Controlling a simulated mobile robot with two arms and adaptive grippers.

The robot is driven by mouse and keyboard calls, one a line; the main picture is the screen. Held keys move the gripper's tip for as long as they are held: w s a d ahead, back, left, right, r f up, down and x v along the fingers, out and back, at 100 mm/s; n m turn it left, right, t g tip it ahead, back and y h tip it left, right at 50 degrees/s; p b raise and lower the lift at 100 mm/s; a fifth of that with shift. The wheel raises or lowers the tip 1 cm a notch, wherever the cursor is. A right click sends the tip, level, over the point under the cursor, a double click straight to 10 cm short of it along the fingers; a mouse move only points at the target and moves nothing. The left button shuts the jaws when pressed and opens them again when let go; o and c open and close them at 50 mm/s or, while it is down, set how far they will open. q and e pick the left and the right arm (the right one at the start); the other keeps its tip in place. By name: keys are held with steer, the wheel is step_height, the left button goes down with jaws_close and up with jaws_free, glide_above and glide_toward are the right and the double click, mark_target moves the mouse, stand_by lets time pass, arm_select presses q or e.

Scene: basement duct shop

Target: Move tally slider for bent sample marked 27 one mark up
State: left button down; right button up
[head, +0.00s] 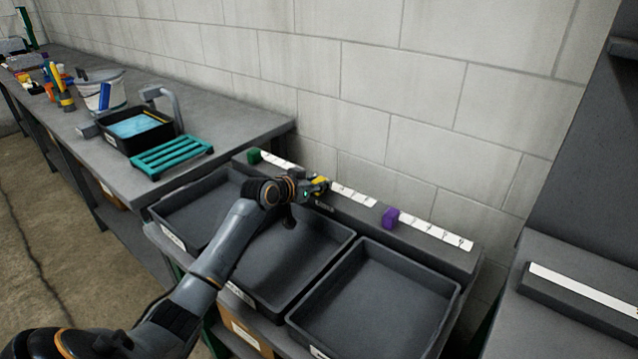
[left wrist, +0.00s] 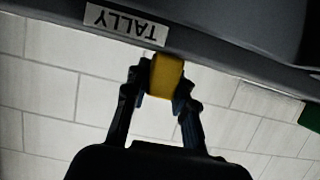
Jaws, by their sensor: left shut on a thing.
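A yellow slider (head: 321,183) sits on the tally rail behind the trays, on the middle white scale strip (head: 353,195). My left gripper (head: 314,187) is shut on it. In the left wrist view the yellow slider (left wrist: 167,74) is between the two fingertips (left wrist: 163,84), close to the upside-down TALLY label (left wrist: 125,22). A green slider (head: 254,156) stands at the left end of the left strip, and a purple slider (head: 390,217) at the left end of the right strip. The number 27 is not readable on any label. My right gripper is not in view.
Three dark, empty-looking trays stand before the rail: left (head: 166,218), middle (head: 322,262) and right (head: 420,327). A bench (head: 235,118) at the left holds a teal rack (head: 172,156) and a black tub (head: 108,138). A block wall (head: 400,110) rises close behind the rail.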

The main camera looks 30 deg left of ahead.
mark_target(331, 198)
arm_select(q)
steer(key=d+p, duration=0.2)
steer(key=d, duration=0.1)
steer(key=shift+s+r+p, duration=0.15)
steer(key=shift+p, duration=0.15)
steer(key=shift+d, duration=0.55)
steer(key=c, duration=1.1)
jaws_free()
steer(key=v, duration=1.2)
steer(key=shift+a, duration=0.1)
